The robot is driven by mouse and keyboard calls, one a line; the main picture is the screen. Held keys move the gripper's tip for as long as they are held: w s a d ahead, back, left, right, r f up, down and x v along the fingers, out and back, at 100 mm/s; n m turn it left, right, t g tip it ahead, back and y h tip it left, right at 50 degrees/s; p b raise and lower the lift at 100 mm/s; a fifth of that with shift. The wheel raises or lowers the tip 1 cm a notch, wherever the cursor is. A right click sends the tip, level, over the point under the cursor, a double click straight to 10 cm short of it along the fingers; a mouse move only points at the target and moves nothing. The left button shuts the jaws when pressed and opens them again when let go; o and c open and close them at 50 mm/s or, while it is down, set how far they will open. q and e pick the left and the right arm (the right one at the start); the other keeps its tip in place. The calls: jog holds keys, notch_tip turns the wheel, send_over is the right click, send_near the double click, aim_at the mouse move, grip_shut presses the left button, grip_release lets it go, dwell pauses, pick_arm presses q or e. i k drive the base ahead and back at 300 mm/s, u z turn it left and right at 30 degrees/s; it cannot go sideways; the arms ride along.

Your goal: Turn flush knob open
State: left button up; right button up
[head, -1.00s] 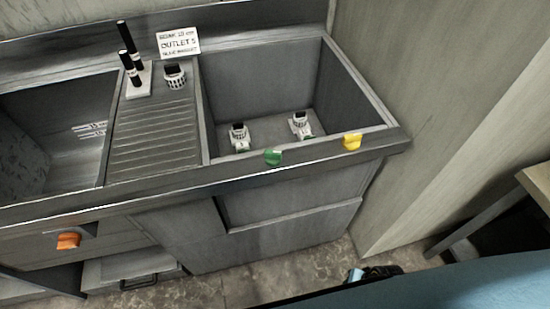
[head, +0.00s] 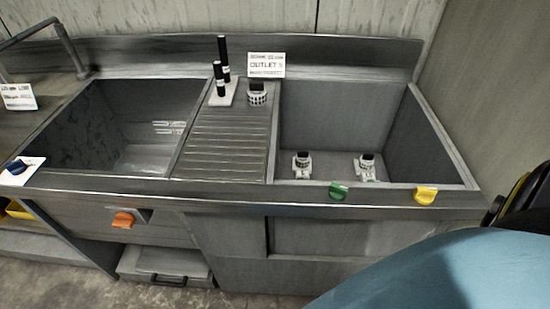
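Three coloured knobs sit on the front of a grey steel sink unit in the head view. An orange knob (head: 123,219) is on the front panel below the left basin. A green knob (head: 338,191) and a yellow knob (head: 425,194) are on the front rim of the right basin. I cannot read any label telling which one is the flush knob. Neither of my grippers is in view.
The left basin (head: 95,125) and right basin (head: 335,120) flank a ribbed drainboard (head: 225,140). Two white fittings (head: 302,165) (head: 367,167) stand in the right basin. A sign (head: 266,65) reads "OUTLET". Black-handled tools (head: 222,80) stand behind. A drawer (head: 165,265) is below.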

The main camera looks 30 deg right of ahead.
aim_at(338, 192)
jog(key=u, duration=0.9)
jog(key=i, duration=1.25)
jog(key=z, duration=2.9)
